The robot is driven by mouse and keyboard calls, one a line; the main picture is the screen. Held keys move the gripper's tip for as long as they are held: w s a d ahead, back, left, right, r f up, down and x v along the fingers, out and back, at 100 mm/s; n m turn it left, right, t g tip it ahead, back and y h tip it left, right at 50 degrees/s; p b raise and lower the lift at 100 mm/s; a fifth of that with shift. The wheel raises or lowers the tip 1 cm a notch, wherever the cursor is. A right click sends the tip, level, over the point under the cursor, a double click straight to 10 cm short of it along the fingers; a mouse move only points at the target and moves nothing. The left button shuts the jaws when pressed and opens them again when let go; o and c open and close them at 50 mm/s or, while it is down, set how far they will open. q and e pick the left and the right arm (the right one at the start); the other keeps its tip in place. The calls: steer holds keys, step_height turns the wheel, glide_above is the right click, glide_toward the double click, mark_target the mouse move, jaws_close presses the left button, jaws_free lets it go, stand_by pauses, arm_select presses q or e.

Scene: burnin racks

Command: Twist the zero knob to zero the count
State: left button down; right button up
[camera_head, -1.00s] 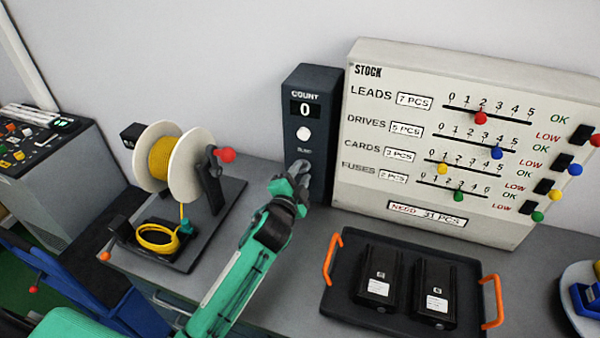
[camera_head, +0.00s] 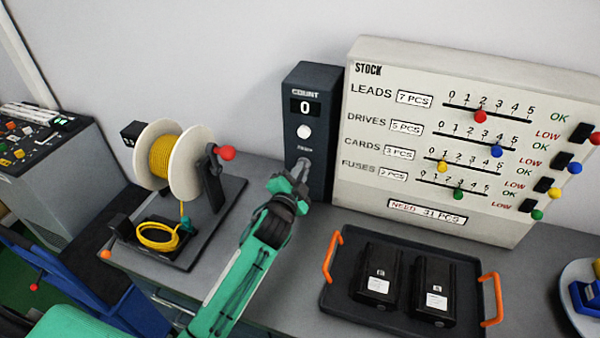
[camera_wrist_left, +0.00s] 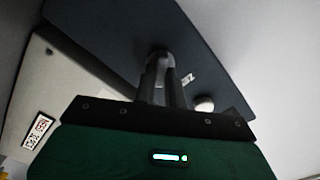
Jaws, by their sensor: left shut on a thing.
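The dark counter box (camera_head: 312,87) stands upright against the wall, its COUNT display (camera_head: 305,107) reading 0. A white round button (camera_head: 304,132) sits below the display, with a small label under it. My left gripper (camera_head: 301,172) is at the lower front of the box, shut on the zero knob, which its fingers mostly hide in the head view. In the left wrist view the fingers (camera_wrist_left: 162,80) reach the box face (camera_wrist_left: 125,45) and close around the knob; the white button (camera_wrist_left: 204,103) is beside them. My right gripper is not in view.
The stock board (camera_head: 365,195) with coloured sliders stands right of the box. A black tray (camera_head: 340,290) with orange handles holds two black drives. A yellow cable spool (camera_head: 188,165) stands left on its base. Bare grey bench shows around my left arm.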

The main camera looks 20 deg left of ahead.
arm_select(q)
steer(key=shift+a+n+p, duration=0.15)
steer(key=shift+n+p, duration=0.85)
steer(key=shift+n, duration=4.3)
steer(key=c, duration=1.5)
jaws_free()
steer(key=shift+o, duration=0.2)
steer(key=shift+s, duration=0.1)
steer(key=s+b, duration=0.3)
steer(key=s, duration=1)
steer(key=shift+s+a+b, duration=0.25)
steer(key=shift+s+b, duration=0.1)
